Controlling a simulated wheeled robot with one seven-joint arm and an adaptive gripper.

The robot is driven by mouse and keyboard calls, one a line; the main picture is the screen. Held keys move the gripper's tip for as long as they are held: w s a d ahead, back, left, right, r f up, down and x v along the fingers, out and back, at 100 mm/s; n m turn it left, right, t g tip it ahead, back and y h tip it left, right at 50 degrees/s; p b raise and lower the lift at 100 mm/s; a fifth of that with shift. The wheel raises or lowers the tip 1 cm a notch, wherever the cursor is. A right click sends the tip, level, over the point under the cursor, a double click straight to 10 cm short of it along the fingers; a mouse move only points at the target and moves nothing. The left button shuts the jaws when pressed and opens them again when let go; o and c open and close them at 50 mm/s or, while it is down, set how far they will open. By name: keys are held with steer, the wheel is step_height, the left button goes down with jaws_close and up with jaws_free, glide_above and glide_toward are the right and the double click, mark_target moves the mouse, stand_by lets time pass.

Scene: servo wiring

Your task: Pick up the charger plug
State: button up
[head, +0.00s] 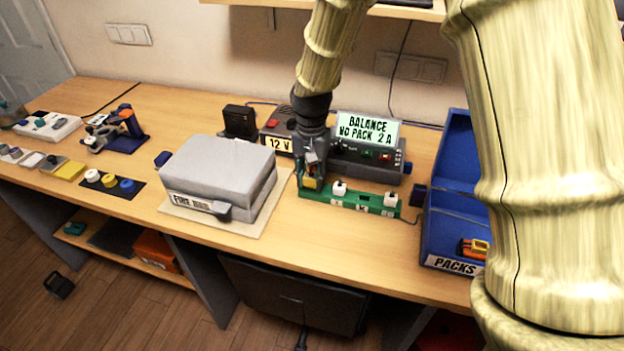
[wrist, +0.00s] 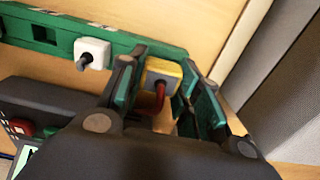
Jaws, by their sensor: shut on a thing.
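A yellow plug (wrist: 163,70) with a red lead sits between my gripper's fingers (wrist: 165,88) in the wrist view. In the head view, my gripper (head: 311,172) points down at the left end of the green socket strip (head: 328,197), shut on the yellow plug (head: 311,184). The fingers hide part of the plug, and I cannot tell whether it is seated in the strip. The strip also shows in the wrist view (wrist: 22,30). A white plug (head: 339,188) sits in the strip, also seen in the wrist view (wrist: 91,53); another white plug (head: 390,199) is farther right.
Behind the strip stands a charger (head: 375,165) with a lit display (head: 367,129). A grey fire-labelled case (head: 215,165) on a pale mat (head: 180,209) is close left. A blue packs bin (head: 454,230) is at the right. The bench front edge is mostly clear.

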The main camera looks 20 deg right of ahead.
steer(key=shift+s+a+r+b, duration=0.1)
steer(key=shift+s+r+b, duration=0.1)
steer(key=shift+r, duration=0.4)
steer(key=shift+s+a+r+b, duration=0.1)
steer(key=shift+s+r+b, duration=0.1)
steer(key=shift+r, duration=0.35)
steer(key=s+a+b, duration=0.1)
steer(key=s+a, duration=0.1)
steer(key=s, duration=0.5)
steer(key=s+a+r+b, duration=0.1)
steer(key=s+a, duration=0.1)
steer(key=s, duration=0.5)
steer(key=shift+s+a+r, duration=0.2)
steer(key=shift+a+r, duration=0.1)
steer(key=shift+a, duration=0.1)
